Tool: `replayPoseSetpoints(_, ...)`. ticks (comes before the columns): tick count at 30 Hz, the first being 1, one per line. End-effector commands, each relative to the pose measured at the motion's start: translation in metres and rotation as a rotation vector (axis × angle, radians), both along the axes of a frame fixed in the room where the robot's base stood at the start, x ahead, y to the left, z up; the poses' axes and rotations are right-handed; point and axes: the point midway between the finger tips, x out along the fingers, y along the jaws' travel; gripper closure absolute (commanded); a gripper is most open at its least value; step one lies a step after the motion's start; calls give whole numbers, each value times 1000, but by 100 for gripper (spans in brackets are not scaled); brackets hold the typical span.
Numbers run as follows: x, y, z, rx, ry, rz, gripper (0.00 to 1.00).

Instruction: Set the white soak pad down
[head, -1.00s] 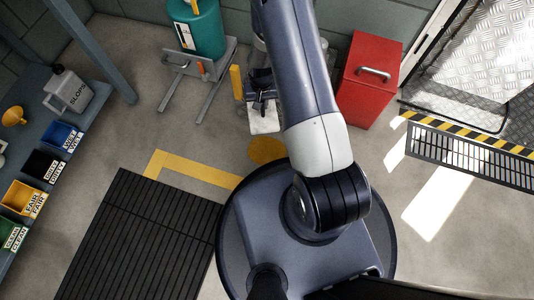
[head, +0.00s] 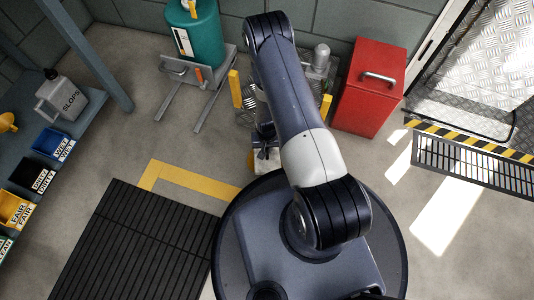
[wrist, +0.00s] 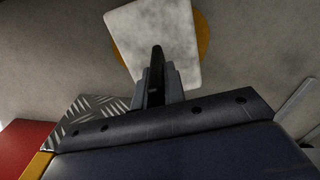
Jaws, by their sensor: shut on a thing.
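The white soak pad (wrist: 150,28) is a smudged, pale, flat piece in the wrist view. My gripper (wrist: 157,62) is shut on it at its near edge. The pad overlaps a round yellow floor spot (wrist: 202,38), which shows along its right side and a little at its left. In the head view, my gripper (head: 264,140) is beside my forearm, and a small part of the pad (head: 262,166) shows below it. The yellow spot (head: 250,161) peeks out at its left. The frames do not show clearly whether the pad touches the floor.
A yellow floor line (head: 190,181) and a black slatted mat (head: 135,245) lie to the left. A teal tank (head: 193,30) on a stand, a red bin (head: 368,90) and yellow posts (head: 235,88) stand behind. A bench with labelled bins (head: 52,143) is far left.

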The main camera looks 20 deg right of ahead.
Motion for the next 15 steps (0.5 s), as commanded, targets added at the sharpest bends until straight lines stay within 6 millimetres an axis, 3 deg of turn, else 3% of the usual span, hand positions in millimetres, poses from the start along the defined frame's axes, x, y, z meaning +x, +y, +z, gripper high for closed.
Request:
replayPoseSetpoints(5,-1,0,-29,0,1,0,100)
replayPoseSetpoints(15,0,0,-31,0,0,0,100)
